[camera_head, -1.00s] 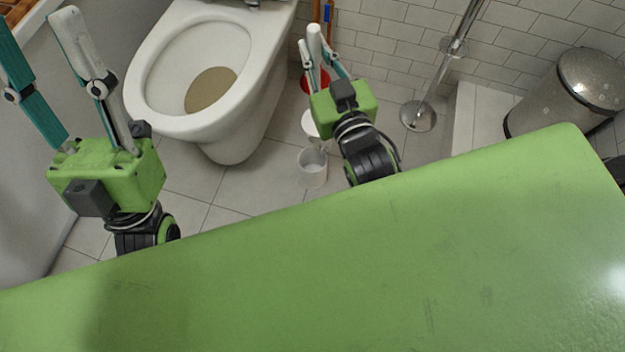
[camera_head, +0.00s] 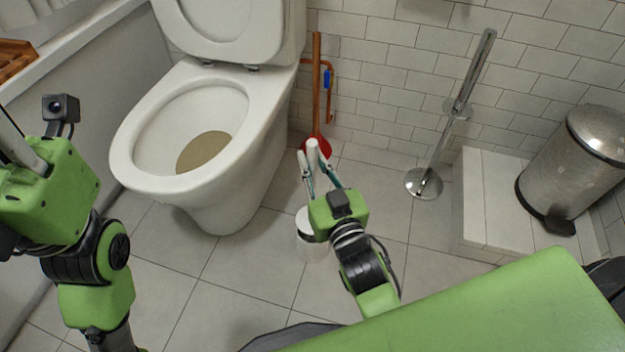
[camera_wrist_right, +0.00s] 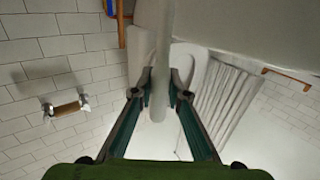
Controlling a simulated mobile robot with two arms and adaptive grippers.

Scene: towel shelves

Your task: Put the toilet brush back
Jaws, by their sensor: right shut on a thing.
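My right gripper (camera_head: 318,172) is shut on the white handle of the toilet brush (camera_head: 312,150), in front of the toilet. In the right wrist view the pale handle (camera_wrist_right: 161,60) runs between the two fingertips (camera_wrist_right: 160,92). A white, cup-like holder (camera_head: 311,248) stands on the floor below the gripper. A white part with a dark edge shows at its top; the gripper partly hides it, so I cannot tell whether the brush is inside. My left gripper's green body (camera_head: 45,190) is at the left edge, its fingertips out of frame.
The toilet (camera_head: 215,150) with raised lid stands left of the right gripper. A red plunger (camera_head: 316,90) leans at the wall behind. A metal stand (camera_head: 424,183) and a pedal bin (camera_head: 580,160) on a tiled step are to the right. Floor between is clear.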

